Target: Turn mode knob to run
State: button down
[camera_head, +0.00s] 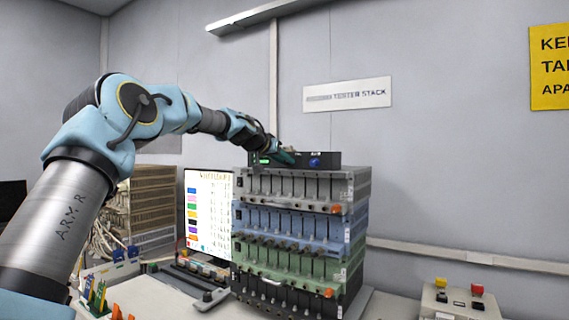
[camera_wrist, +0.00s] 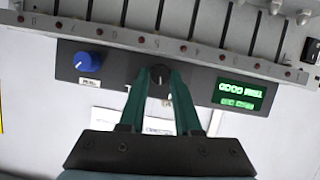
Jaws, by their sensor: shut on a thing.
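A dark control box (camera_head: 331,158) sits on top of the tester stack. In the wrist view, which is upside down, its front panel (camera_wrist: 115,66) has a blue knob (camera_wrist: 87,61) at the left, a black knob (camera_wrist: 159,76) in the middle and a green lit display (camera_wrist: 239,95) at the right. My gripper (camera_wrist: 160,82) has its two green fingers shut on the black knob, with the fingertips on either side of it. The knob's label is mostly hidden by the fingers. In the head view my gripper (camera_head: 287,157) reaches the box from the left and hides the knob.
The tester stack (camera_head: 300,185) has several tiers of cell slots in grey, blue and green. A lit screen (camera_head: 208,212) stands left of it. A box with red and yellow buttons (camera_head: 462,300) is at the lower right. Open air lies right of the stack.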

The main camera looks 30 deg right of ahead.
jog(key=n+g, duration=0.1)
jog(key=n+h+b, duration=0.1)
jog(key=n, duration=0.1)
jog(key=shift+w+a+f+g+b, duration=0.2)
jog(key=shift+g+b, duration=0.1)
jog(key=shift+g, duration=0.1)
jog(key=shift+r+n, duration=0.1)
jog(key=shift+n, duration=0.2)
jog(key=c, duration=0.6)
grip_release()
